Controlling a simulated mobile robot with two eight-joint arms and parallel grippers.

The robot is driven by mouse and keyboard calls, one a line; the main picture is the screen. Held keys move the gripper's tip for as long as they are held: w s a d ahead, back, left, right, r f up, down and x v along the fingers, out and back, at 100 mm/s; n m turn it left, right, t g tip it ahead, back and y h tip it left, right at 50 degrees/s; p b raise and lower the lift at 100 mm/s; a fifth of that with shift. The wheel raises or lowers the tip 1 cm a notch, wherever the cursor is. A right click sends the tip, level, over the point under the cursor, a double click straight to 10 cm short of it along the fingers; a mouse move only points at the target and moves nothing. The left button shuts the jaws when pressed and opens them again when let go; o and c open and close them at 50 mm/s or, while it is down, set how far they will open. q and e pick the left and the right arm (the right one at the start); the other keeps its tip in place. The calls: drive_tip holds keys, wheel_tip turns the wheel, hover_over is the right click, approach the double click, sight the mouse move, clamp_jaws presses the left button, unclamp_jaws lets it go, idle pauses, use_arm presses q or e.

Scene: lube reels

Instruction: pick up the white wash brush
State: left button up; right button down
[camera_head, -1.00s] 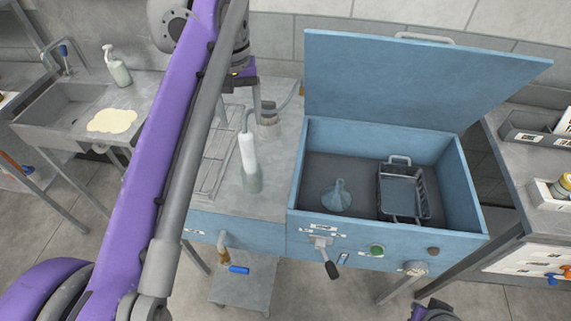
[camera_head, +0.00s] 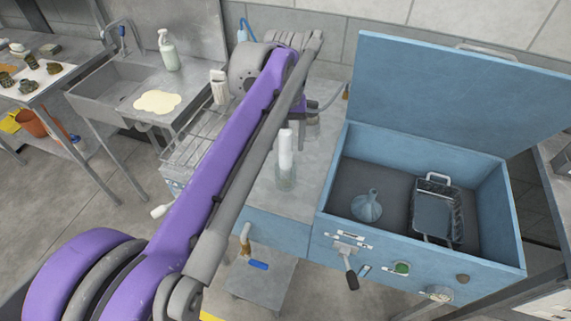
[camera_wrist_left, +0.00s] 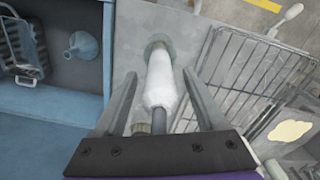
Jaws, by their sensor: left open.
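The white wash brush (camera_head: 285,150) stands upright on the grey worktop, its lower end in a clear or grey cup-like holder (camera_head: 286,180). In the left wrist view, the brush's white body (camera_wrist_left: 160,80) and grey handle lie between the fingers of my left gripper (camera_wrist_left: 159,73). The gripper is open, with a gap visible on both sides of the brush. In the head view, my purple left arm hides most of the gripper. My right gripper is not in view.
Right of the brush is an open blue wash box (camera_head: 330,190) with a funnel (camera_head: 367,206) and black basket (camera_head: 437,205) inside. A wire rack (camera_head: 190,140) is left. The sink (camera_head: 120,95) and a spray bottle (camera_head: 169,50) are farther left.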

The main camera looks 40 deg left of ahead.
use_arm(q)
clamp_jaws()
idle(0.4)
idle(1.0)
